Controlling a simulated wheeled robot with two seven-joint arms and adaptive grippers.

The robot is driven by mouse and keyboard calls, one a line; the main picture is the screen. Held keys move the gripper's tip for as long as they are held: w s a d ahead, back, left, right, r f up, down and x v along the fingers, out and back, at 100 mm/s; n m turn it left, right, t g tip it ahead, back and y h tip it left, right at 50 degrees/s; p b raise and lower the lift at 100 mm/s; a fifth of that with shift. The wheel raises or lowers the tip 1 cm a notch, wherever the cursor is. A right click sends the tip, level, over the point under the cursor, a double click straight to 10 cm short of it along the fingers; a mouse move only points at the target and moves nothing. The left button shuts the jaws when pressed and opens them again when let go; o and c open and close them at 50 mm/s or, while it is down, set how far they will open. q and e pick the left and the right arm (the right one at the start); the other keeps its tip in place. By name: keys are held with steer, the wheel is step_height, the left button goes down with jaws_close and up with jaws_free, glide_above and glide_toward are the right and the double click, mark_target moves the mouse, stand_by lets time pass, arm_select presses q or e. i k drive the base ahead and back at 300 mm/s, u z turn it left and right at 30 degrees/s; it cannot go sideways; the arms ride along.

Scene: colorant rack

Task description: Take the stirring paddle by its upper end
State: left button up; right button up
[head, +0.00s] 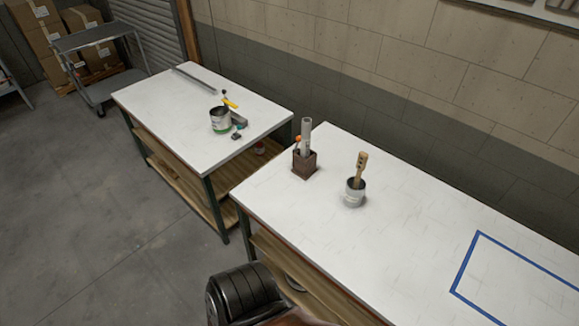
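A light wooden stirring paddle (360,168) stands nearly upright in a small grey can (354,194) on the near white bench. Its upper end sticks up free above the rim, with what look like dark holes in it. Its lower end is hidden inside the can. Neither of my grippers shows in the head view, so nothing touches the paddle here.
A brown square holder (304,165) with a grey tube (306,135) and an orange-tipped item stands left of the can. Blue tape (473,262) outlines an area at right. The far bench (180,118) carries an open can (220,119) and small items. The near bench is otherwise clear.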

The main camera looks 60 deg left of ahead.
mark_target(363, 157)
steer(key=u, duration=2.15)
